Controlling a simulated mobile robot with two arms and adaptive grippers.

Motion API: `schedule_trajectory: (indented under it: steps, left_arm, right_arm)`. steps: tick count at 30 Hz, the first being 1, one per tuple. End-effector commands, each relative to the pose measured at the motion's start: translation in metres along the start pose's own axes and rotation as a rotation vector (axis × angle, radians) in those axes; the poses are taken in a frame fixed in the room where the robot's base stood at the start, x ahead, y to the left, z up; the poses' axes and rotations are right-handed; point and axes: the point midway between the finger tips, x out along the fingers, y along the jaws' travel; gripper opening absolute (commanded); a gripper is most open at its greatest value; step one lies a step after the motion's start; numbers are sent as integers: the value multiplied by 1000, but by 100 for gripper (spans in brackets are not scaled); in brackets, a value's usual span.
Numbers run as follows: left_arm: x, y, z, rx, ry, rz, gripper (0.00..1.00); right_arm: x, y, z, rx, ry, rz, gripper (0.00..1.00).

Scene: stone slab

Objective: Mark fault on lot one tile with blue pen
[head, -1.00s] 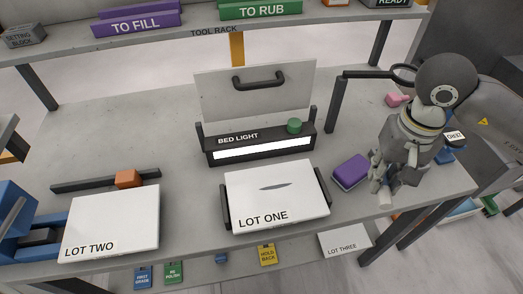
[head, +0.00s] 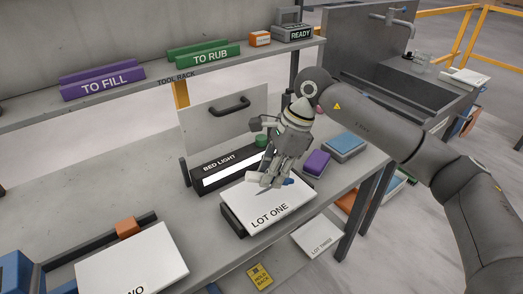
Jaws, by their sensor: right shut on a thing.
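The lot one tile (head: 278,209) is a white slab lettered LOT ONE, lying flat in front of the bed light. My right gripper (head: 270,180) is over its back part, shut on a slim white pen with a blue end (head: 288,182). The pen lies roughly crosswise in the fingers, low over the tile. I cannot tell whether its tip touches the surface. The dark fault on the tile is mostly hidden by the gripper. My left gripper is not in view.
The bed light (head: 222,172) and its upright panel stand behind the tile. A purple block (head: 317,163) and a blue-topped block (head: 345,145) sit to the right. The lot two tile (head: 131,270) lies front left. The tool rack (head: 205,77) spans the back.

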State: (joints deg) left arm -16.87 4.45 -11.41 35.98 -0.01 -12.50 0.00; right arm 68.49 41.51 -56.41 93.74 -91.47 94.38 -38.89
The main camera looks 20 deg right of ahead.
Motion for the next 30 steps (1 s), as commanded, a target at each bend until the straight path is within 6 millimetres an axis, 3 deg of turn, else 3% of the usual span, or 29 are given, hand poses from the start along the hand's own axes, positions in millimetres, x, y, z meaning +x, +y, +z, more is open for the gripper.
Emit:
schedule_trajectory:
  steps: [5, 15, 21, 30]
  left_arm:
    - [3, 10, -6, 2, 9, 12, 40]
    - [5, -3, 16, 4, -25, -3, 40]
    - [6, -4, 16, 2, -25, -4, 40]
    - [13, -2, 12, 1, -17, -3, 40]
  right_arm:
    - [1, -28, 4, 377, -99, -158, 2]
    - [-4, -72, 7, 886, -234, -444, 2]
    - [-5, -83, 5, 1004, -261, -524, 2]
    - [7, -84, 0, 1023, -263, -534, 2]
